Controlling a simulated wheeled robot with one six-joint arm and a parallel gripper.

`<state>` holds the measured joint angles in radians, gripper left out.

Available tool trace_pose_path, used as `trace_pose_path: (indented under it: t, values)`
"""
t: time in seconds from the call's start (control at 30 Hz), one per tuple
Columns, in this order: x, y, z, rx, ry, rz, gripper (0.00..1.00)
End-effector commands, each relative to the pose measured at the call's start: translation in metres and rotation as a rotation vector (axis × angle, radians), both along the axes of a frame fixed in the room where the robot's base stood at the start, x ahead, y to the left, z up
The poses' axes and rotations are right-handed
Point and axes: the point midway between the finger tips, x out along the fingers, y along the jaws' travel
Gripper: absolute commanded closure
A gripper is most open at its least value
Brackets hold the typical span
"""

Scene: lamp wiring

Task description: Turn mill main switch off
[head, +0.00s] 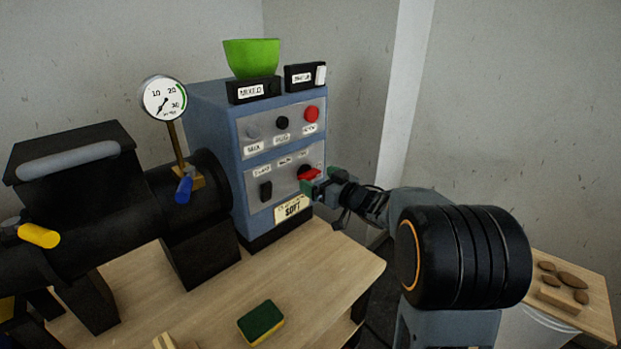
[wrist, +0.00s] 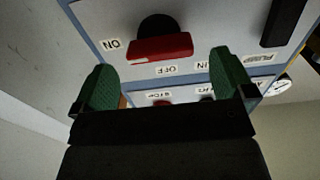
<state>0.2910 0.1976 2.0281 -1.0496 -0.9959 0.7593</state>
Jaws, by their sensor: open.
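The blue control cabinet (head: 215,125) stands on the wooden table. On its lower panel is the main switch, a black round knob with a red bar handle (head: 309,175). In the wrist view, which sees the panel upside down, the red handle (wrist: 160,48) lies nearly level across the knob. An ON label (wrist: 110,44) is at its left and an OFF label (wrist: 166,70) just below it. My gripper (wrist: 165,80) is open, its green fingertips on either side of the handle's line. In the head view my gripper (head: 322,184) is close to the switch; contact cannot be told.
Other buttons and a black rocker switch (head: 265,191) share the cabinet front. A green bowl (head: 252,58) stands on top. A black machine with a gauge (head: 163,98) is at left. A sponge (head: 261,323) lies on the table (head: 325,270). A corner wall is behind.

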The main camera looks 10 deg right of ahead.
Motion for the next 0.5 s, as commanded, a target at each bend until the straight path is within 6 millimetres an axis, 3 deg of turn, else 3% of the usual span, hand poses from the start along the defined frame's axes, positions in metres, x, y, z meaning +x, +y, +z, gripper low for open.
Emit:
trace_pose_path:
  t: [0.2, 0.5]
  values:
    - [0.024, 0.015, -0.001, 0.0, -0.001, 0.002, 0.0]
    - [0.035, 0.021, 0.0, -0.001, -0.001, 0.0, 0.0]
